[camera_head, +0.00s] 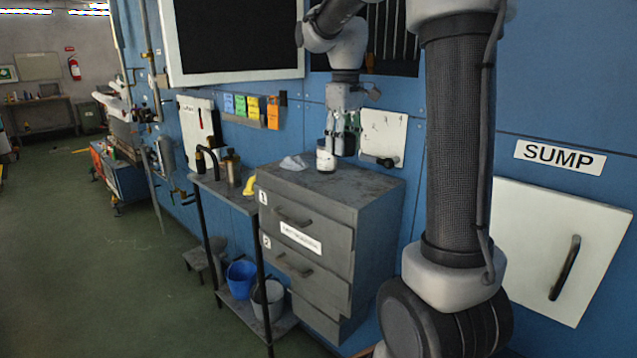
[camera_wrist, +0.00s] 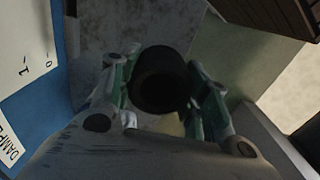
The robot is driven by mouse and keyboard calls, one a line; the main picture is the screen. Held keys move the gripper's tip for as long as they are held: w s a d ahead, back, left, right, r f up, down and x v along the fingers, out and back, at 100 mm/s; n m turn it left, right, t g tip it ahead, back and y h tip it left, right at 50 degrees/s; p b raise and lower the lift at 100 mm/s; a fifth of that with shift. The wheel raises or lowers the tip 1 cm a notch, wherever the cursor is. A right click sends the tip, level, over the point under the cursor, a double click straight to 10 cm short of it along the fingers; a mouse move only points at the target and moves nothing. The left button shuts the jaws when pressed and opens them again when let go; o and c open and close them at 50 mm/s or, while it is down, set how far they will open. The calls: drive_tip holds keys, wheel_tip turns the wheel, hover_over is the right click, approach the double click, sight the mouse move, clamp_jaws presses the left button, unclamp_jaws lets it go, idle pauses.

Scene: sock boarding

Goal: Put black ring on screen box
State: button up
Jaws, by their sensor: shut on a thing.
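My gripper (camera_head: 345,146) is over the top of the grey drawer cabinet (camera_head: 335,192), pointing down. In the wrist view, a black round thing (camera_wrist: 160,80) with a darker centre sits between the green fingers of my gripper (camera_wrist: 165,90), which is shut on it. It looks like the black ring, though a jar's lid cannot be ruled out. In the head view, a white jar (camera_head: 326,160) with a dark top stands on the cabinet, right beside the fingers; the held thing is not clear there. A large white-framed black screen (camera_head: 240,38), perhaps the screen box, is on the blue wall.
A crumpled pale cloth (camera_head: 294,162) lies on the cabinet. A narrow side table (camera_head: 222,189) holds a brass-coloured bottle (camera_head: 233,170). Blue (camera_head: 241,278) and grey (camera_head: 268,298) buckets stand below it. A white panel (camera_head: 383,137) is on the wall behind my gripper. The green floor at left is open.

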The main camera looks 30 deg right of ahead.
hover_over(341, 189)
wheel_tip(341, 189, down, 6)
drive_tip(key=shift+a+f, duration=0.1)
drive_tip(key=shift+f, duration=1.8)
drive_tip(key=o, duration=1)
drive_tip(key=shift+f, duration=0.15)
drive_tip(key=shift+o, duration=0.2)
